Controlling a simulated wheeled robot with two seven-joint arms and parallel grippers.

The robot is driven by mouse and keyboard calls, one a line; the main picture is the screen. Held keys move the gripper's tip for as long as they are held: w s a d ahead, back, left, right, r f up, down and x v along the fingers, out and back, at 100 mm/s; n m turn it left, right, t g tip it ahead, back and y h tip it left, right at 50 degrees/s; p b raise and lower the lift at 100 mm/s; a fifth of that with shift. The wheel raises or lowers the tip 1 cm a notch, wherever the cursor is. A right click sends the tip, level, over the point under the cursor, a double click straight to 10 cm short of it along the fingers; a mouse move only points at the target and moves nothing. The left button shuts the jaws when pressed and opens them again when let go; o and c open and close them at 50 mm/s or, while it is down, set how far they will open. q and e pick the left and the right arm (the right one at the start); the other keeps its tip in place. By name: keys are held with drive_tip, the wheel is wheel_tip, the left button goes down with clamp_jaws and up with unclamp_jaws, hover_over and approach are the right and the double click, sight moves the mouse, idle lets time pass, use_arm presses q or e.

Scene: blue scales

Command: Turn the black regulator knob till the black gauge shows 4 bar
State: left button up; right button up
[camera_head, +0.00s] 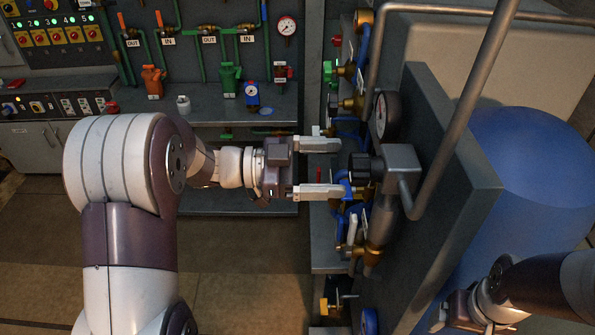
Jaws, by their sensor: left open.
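The black regulator knob (366,169) sticks out to the left from a grey regulator body (403,160) on the panel at right. The black gauge (387,114) is just above it, seen at a steep angle; its needle reading is too small to tell. My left gripper (341,168) is open and points right at the knob, one pale finger above the knob's level and one below. The fingertips look just short of the knob; I cannot tell whether they touch it. My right gripper (458,312) is low at the right, partly cut off, its fingers not clear.
A grey panel (450,150) carries the regulator, with a bent metal pipe (462,115) in front and a blue tank (530,160) behind. Blue-handled valves crowd below the knob. A bench (200,112) with green pipes, valves and a red gauge (287,26) stands behind. The floor front-centre is free.

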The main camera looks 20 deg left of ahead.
use_arm(q)
drive_tip(key=b+v, duration=0.2)
drive_tip(key=v, duration=0.5)
drive_tip(key=shift+a, duration=0.2)
drive_tip(key=shift+r, duration=0.1)
